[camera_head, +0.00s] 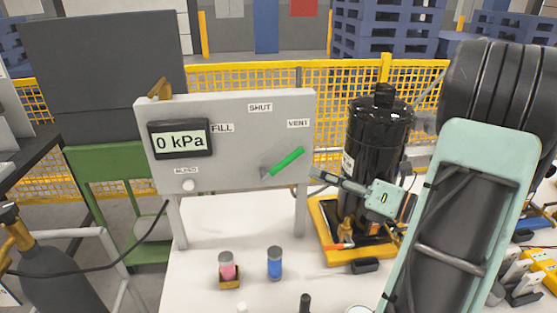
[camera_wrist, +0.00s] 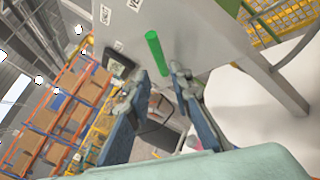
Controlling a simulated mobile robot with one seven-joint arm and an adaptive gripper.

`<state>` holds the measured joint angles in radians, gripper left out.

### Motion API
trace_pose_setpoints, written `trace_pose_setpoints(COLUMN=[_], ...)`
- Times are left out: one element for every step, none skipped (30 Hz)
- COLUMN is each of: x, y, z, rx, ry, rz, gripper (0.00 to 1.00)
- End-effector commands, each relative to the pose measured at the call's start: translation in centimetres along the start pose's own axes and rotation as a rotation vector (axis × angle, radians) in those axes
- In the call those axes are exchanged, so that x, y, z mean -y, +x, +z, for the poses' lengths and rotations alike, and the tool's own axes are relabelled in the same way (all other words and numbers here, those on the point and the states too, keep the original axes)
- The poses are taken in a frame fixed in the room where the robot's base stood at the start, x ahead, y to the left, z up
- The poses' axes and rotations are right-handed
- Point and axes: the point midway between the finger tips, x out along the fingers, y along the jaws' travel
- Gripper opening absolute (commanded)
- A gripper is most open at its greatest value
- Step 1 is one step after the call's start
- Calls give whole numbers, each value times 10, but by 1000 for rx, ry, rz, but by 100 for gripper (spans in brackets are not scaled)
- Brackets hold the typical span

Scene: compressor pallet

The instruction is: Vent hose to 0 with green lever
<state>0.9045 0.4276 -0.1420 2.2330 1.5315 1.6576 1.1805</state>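The green lever (camera_head: 287,162) on the grey panel (camera_head: 235,110) points up and right toward the VENT label (camera_head: 298,123). The display (camera_head: 180,140) reads 0 kPa. My gripper (camera_head: 316,172) is just right of the lever's free end, apart from it as far as I can tell. In the wrist view the fingers of my gripper (camera_wrist: 156,88) are spread, and the lever (camera_wrist: 156,53) lies beyond the gap between them. A black hose (camera_head: 112,268) runs from the gas cylinder (camera_head: 58,278) toward the panel's lower left.
A black compressor tank (camera_head: 378,135) stands on a yellow pallet (camera_head: 325,232) behind my gripper. A pink-filled jar (camera_head: 227,265) and a blue jar (camera_head: 274,263) stand on the white table (camera_head: 195,285) below the panel. A yellow mesh fence (camera_head: 250,82) runs behind.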

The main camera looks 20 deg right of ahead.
Motion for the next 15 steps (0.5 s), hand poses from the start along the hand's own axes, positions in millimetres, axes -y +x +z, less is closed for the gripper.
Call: trace_pose_setpoints(x=[-1,-1,-1,-1,-2,-2,-2,-2,-2,-1,-2,-2,-1,-2,-1], y=[6,10,15,20,26,34,40,46,54,60,65,72,77,81,87], z=[-1,-1,0,-1,-1,-1,-1,-1,-1,-1,-1,-1,-1,-1,-1], rx=[-2,-2,-2,-3,-3,-3,-4,-3,-3,-3,-4,-2,-3,-3,-2], ry=[0,0,0,0,0,0,0,0,0,0,0,0,0,1,1], rz=[4,5,5,4,5,6,5,6,5,4,6,5,4,4,4], gripper=[20,20,20,20,20,20,20,20,20,20,20,20,20,20,20])
